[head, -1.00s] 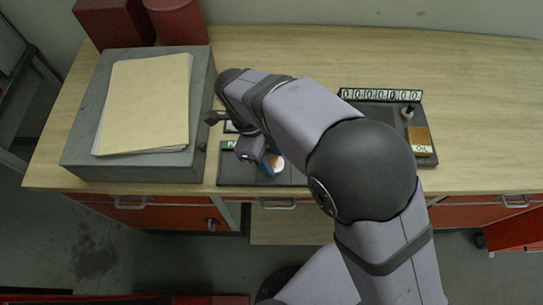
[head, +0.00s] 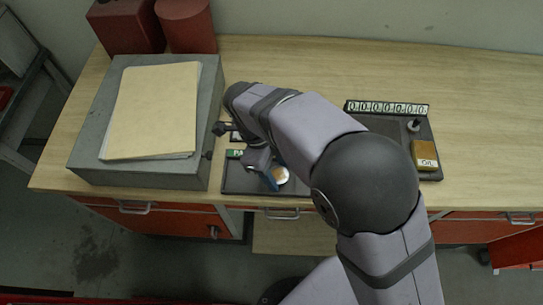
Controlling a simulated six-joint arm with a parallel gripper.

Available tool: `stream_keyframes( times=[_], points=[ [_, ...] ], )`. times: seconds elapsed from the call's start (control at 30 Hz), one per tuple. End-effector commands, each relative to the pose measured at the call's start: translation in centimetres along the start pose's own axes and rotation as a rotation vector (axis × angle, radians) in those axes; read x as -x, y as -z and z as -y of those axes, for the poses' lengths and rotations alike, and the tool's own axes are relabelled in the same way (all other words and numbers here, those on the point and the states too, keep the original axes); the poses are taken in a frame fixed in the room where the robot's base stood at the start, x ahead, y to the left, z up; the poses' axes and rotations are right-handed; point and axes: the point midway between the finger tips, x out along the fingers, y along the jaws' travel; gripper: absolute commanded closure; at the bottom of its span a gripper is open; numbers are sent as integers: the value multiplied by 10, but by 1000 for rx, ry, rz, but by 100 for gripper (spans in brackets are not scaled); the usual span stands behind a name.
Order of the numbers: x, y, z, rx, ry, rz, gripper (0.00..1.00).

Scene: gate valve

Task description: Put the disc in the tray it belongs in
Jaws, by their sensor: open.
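A round disc (head: 281,175), whitish with a brown-orange patch, shows over the dark tray (head: 235,184) at the bench's front edge. My gripper (head: 271,178) is open, with a blue fingertip right beside the disc, at its left in the picture. I cannot tell whether they touch. The tray has a green label (head: 235,153), partly hidden, starting with "PA". My arm covers much of the tray's back and right side. A second dark tray (head: 431,173) lies to the right, partly hidden by my arm.
A grey box (head: 88,160) with a folder (head: 150,110) on top stands close left of my gripper. A counter strip (head: 387,108), an OIL box (head: 425,155) and a small knobbed part (head: 414,125) are at the right tray. The bench's back right is clear.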

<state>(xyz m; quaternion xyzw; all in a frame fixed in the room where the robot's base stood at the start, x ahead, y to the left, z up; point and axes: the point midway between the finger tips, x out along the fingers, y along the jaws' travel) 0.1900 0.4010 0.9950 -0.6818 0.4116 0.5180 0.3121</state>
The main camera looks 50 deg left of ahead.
Motion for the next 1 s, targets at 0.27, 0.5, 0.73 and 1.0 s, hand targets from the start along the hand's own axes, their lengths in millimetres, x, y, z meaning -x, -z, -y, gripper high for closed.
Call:
stream_keyframes(
  times=[0.27,0.5,0.73,1.0],
  points=[
    [33,-2,1,0,4,6,51],
    [78,-2,1,0,4,5,51],
    [108,-1,1,1,2,3,51],
    [120,0,0,1,1,1,51]
  ],
)
